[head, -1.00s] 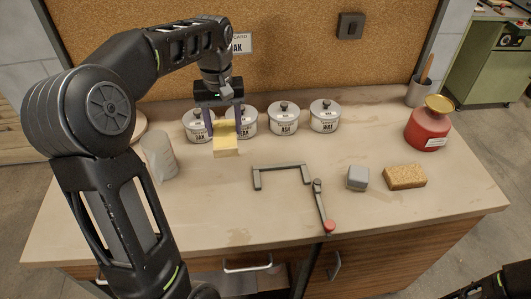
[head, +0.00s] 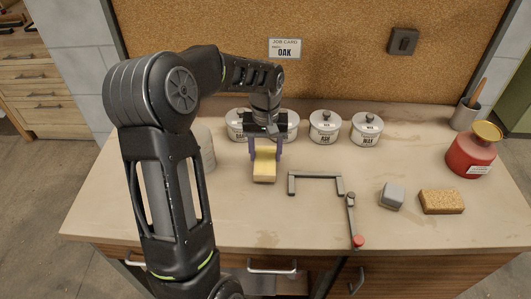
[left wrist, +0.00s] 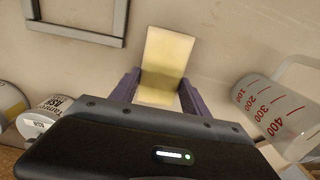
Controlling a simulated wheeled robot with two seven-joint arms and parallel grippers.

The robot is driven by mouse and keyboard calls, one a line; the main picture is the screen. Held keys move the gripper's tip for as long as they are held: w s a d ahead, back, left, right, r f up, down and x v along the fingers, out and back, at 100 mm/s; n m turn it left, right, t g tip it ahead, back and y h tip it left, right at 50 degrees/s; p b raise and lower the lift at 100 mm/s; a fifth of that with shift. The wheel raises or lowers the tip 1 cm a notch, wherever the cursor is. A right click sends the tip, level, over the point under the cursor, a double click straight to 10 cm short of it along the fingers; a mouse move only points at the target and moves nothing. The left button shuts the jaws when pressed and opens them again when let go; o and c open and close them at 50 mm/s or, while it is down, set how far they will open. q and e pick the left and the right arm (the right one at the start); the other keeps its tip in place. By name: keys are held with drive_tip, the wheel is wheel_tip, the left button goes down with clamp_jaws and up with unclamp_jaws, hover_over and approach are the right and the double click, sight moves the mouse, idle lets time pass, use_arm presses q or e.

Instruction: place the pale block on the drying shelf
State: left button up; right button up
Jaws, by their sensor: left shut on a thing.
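The pale yellow block (head: 264,170) is between the fingers of my left gripper (head: 266,150), which is shut on it. The block is over the bench, in front of the jars; I cannot tell how high. In the left wrist view the block (left wrist: 168,55) sticks out beyond the two purple fingertips (left wrist: 160,88), and a little bare bench shows around it. My right gripper is not in view. I cannot pick out the drying shelf in either view.
Several lidded jars (head: 325,128) line the back. A beaker (left wrist: 275,108) stands left of the block in the head view. A grey frame (head: 315,178), a red-tipped lever (head: 353,215), a grey block (head: 392,195), a sponge (head: 441,201) and a red pot (head: 472,152) lie rightward.

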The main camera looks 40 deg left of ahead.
sight(265, 156)
use_arm(q)
drive_tip(key=shift+f, duration=0.45)
drive_tip(key=shift+f, duration=0.15)
drive_tip(key=o, duration=1.5)
drive_tip(key=shift+c, duration=0.2)
wheel_tip(265, 156, up, 12)
drive_tip(key=b, duration=0.1)
drive_tip(key=shift+o, duration=0.2)
